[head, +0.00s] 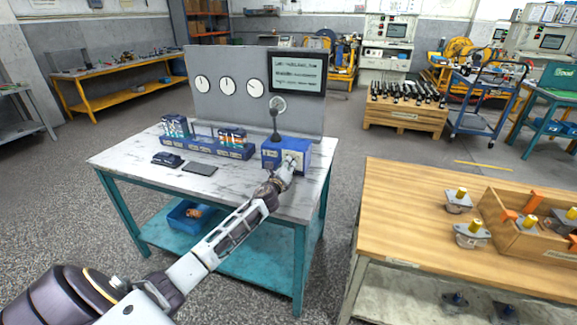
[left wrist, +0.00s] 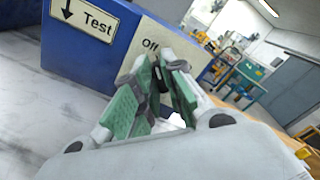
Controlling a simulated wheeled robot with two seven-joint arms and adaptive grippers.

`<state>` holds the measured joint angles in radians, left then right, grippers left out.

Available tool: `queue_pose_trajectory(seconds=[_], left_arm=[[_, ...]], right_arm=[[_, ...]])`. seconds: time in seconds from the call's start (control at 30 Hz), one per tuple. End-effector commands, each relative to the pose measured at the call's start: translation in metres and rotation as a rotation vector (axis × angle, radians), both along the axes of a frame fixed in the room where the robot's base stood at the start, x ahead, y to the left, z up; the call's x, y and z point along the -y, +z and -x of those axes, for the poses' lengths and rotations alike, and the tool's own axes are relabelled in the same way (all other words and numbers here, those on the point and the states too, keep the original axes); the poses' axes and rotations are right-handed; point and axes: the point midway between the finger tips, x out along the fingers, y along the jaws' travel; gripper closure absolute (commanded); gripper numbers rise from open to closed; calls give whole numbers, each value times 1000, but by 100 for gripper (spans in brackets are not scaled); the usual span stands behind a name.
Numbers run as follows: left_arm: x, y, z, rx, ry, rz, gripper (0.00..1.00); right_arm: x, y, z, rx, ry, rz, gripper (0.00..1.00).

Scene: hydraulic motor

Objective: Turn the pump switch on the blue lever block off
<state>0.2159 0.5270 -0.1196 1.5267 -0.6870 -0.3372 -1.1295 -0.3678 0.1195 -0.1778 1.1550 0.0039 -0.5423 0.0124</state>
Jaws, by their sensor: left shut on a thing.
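The blue lever block (head: 271,152) stands at the right end of the grey-topped bench, with a black lever (head: 275,122) upright on it. My left gripper (head: 290,163) is at the block's front right face. In the left wrist view, its green-padded fingers (left wrist: 163,78) are shut on the small dark pump switch (left wrist: 162,74) in front of the cream plate. The fingers hide most of the switch and part of the plate.
A blue rack (head: 205,148) with coloured parts stands left of the block. A grey panel (head: 215,105) with gauges and a screen (head: 297,73) rises behind. A dark pad (head: 200,169) lies in front. A wooden table (head: 400,205) stands to the right, across a gap.

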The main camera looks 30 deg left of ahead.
Motion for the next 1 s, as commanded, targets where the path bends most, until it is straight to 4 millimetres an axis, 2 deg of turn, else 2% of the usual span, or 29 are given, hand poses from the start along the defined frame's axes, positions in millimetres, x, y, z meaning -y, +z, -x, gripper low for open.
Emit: queue_pose_trajectory(seconds=[0.1, 0.13, 0.3, 0.73, 1.0], left_arm=[[0, -1, 0, -1, 1, 3, 100], [0, -1, 0, -1, 1, 3, 86], [0, -1, 0, -1, 0, 1, 67], [0, 0, 2, -1, 1, 0, 67], [3, -1, 14, -2, 0, -1, 67]], right_arm=[[0, 0, 0, 0, 0, 0, 31], [0, 0, 0, 0, 0, 0, 31], [0, 0, 0, 0, 0, 0, 31], [-2, -1, 2, -2, -3, -2, 31], [-1, 0, 1, -1, -1, -2, 31]])
